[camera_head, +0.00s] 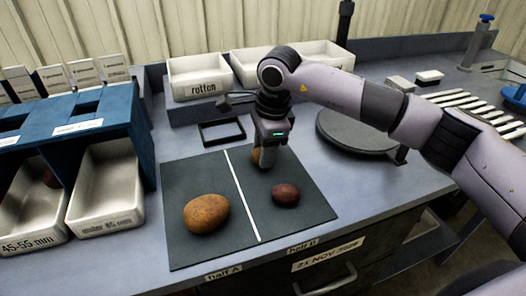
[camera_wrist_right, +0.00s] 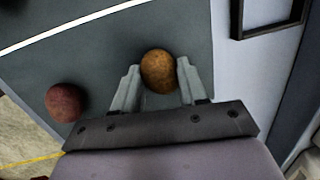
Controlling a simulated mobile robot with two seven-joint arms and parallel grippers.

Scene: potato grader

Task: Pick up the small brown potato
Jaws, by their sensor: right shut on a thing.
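The small brown potato (camera_wrist_right: 159,71) sits between the two fingers of my right gripper (camera_wrist_right: 158,82) in the right wrist view. In the head view the right gripper (camera_head: 263,162) points down over the far part of the dark mat's right half, and the small potato (camera_head: 255,156) is mostly hidden behind it. The gripper is shut on this potato. I cannot tell whether the potato touches the mat. My left gripper is not in view.
A large brown potato (camera_head: 206,213) lies on the mat's left half. A dark red potato (camera_head: 285,194) lies on the right half, near the gripper. The mat (camera_head: 190,252) has a white dividing line. A bin marked rotten (camera_head: 197,90) and a round dark plate (camera_head: 350,137) stand behind.

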